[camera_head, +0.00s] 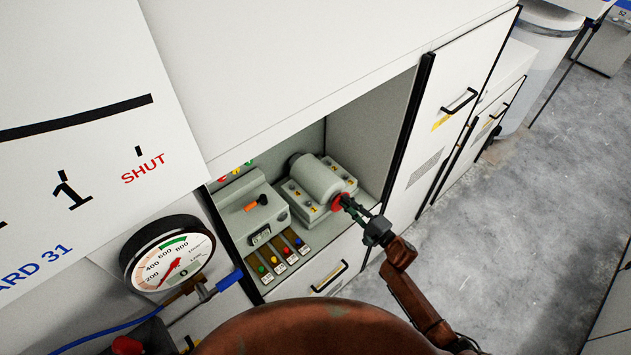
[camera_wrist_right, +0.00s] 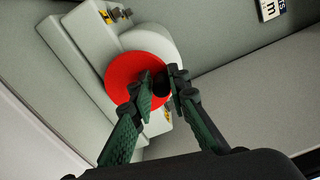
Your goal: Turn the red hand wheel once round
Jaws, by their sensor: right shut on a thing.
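The red hand wheel (camera_head: 340,201) is on the end of a grey rounded housing (camera_head: 318,178) inside an open cabinet bay. In the right wrist view the wheel shows as a red disc (camera_wrist_right: 122,78) with a dark handle (camera_wrist_right: 161,85) standing out from its face. My right gripper (camera_head: 348,204) reaches in from the right, and its green fingers (camera_wrist_right: 160,83) are shut around the dark handle. The fingers hide part of the wheel and handle. My left gripper is not in view.
Left of the housing is a grey control box (camera_head: 252,212) with an orange-handled switch. A pressure gauge (camera_head: 168,262) with a blue-handled valve (camera_head: 229,280) stands at lower left. White cabinet doors (camera_head: 450,100) flank the bay at right. Grey floor (camera_head: 530,215) is open at right.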

